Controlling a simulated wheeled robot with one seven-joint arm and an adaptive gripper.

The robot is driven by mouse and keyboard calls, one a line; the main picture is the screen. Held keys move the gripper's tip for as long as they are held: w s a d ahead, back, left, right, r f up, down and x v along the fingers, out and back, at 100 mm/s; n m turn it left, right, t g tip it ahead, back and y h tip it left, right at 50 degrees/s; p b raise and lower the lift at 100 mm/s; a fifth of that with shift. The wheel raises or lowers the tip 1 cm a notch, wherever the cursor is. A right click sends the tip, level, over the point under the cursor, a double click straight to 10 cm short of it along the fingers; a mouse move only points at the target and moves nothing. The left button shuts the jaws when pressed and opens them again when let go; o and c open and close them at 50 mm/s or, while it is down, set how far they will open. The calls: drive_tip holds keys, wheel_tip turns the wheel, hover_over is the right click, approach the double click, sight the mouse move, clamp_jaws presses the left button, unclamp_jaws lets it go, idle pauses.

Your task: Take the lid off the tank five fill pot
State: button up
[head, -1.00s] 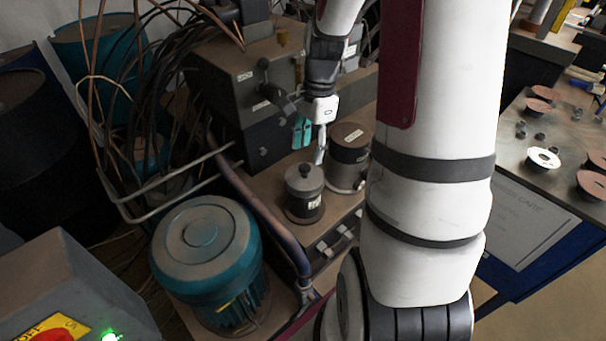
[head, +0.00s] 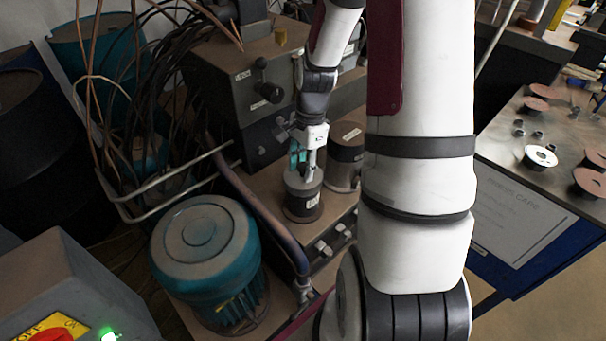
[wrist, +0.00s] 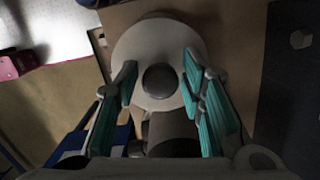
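The fill pot (head: 303,205) is a dark cylinder with a pale label, upright on the machine's top; the label is too small to read. Its round grey lid (head: 294,184) is on it, and in the wrist view the lid (wrist: 160,37) shows as a pale disc with a dark round knob (wrist: 160,80) at its centre. My gripper (head: 306,172) points down at the lid from above. In the wrist view my gripper (wrist: 159,78) is open, with one teal-padded finger on each side of the knob and a gap on both sides. In the head view the fingers hide the knob.
A second labelled pot (head: 345,158) stands close behind and right of the first. A grey control box (head: 262,100) with a knob is behind them. A bent pipe rail (head: 258,205) and a teal motor (head: 205,245) lie left. A bench with flap discs (head: 540,157) is at right.

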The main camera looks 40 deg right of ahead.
clamp_jaws()
drive_tip(key=shift+r, duration=0.15)
